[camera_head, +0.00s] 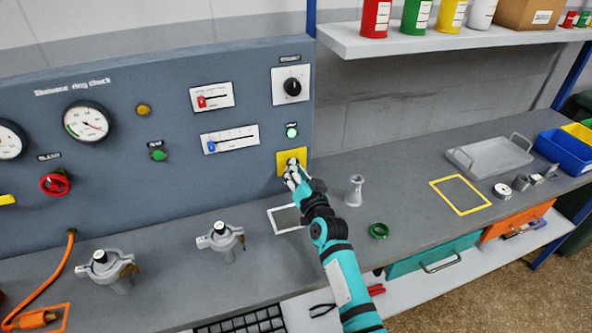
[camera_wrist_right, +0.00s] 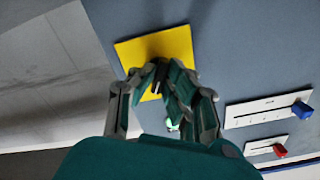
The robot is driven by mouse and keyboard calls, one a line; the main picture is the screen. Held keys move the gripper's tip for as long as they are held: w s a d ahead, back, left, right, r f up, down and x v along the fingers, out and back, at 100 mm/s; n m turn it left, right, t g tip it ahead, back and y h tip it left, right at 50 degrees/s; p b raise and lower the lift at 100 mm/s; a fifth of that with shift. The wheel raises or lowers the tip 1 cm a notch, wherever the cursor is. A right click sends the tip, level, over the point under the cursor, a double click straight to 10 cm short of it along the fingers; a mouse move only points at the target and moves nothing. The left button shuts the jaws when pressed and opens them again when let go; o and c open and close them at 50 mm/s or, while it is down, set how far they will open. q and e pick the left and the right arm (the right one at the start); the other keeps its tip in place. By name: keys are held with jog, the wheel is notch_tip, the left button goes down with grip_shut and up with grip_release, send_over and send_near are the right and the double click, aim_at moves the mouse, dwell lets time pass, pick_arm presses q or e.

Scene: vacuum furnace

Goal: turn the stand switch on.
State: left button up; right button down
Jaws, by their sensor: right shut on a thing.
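The switch sits on a yellow plate (camera_head: 283,158) at the right end of the blue-grey panel, under a small green lamp (camera_head: 291,131) that looks lit. My right gripper (camera_head: 293,168) is at this plate, its fingers shut on the switch's small lever. In the right wrist view the yellow plate (camera_wrist_right: 132,52) is at the upper middle, with the gripper fingertips (camera_wrist_right: 160,76) over its lower right part. The fingers hide most of the lever, so its position cannot be told. My left gripper is not in view.
A black rotary knob (camera_head: 292,87) is above the lamp. Red (camera_head: 202,102) and blue (camera_head: 212,146) sliders are left of the plate. Below, the bench holds a grey clamp fitting (camera_head: 221,238), a metal funnel-like part (camera_head: 355,190) and a green ring (camera_head: 379,230).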

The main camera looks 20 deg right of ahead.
dwell(0.3)
jog(key=c, duration=1.4)
grip_release()
jog(key=s, duration=1.2)
jog(key=shift+d, duration=0.25)
